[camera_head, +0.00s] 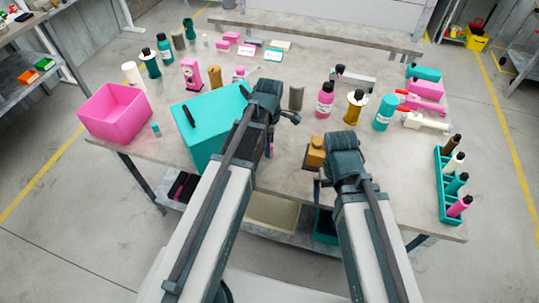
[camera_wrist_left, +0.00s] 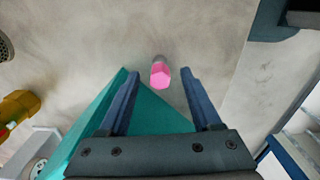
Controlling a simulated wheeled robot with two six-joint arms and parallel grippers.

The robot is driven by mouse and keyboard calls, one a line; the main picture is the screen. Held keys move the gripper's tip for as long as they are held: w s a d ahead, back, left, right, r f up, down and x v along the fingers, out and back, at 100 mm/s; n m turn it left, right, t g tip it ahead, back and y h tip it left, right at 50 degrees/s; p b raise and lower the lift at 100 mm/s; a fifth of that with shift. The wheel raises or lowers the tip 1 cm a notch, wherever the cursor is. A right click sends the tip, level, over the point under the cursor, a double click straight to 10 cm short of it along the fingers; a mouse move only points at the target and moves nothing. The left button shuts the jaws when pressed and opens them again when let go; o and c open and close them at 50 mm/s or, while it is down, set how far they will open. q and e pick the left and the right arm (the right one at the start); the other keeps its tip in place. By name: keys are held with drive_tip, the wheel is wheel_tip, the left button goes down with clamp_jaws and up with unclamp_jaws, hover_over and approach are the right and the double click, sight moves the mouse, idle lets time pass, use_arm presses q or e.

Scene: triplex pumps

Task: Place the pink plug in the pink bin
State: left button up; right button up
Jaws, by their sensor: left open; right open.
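The pink bin (camera_head: 118,120) stands at the left end of the table, open at the top. In the left wrist view the pink plug (camera_wrist_left: 160,75) is a small pink hexagonal piece with a greyish end, on the grey tabletop. My left gripper (camera_wrist_left: 161,78) is open, with its two fingers on either side of the plug in that view and visible gaps to it. In the head view my left gripper (camera_head: 269,142) points down right of the large teal box, and the plug is mostly hidden there. My right gripper (camera_head: 318,180) is open near the front edge.
The large teal box (camera_head: 205,130) stands between my left gripper and the pink bin. A brown-orange block (camera_head: 316,150) is beside my right gripper. Bottles and small parts fill the back and right, with a teal rack (camera_head: 448,190) at the right.

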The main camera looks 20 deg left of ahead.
use_arm(q)
wheel_tip(320, 180, down, 3)
drive_tip(key=shift+r+b, duration=0.2)
drive_tip(key=shift+b, duration=0.55)
use_arm(e)
wheel_tip(320, 180, down, 3)
drive_tip(key=shift+r, duration=0.3)
use_arm(q)
drive_tip(key=shift+r, duration=0.1)
clamp_jaws()
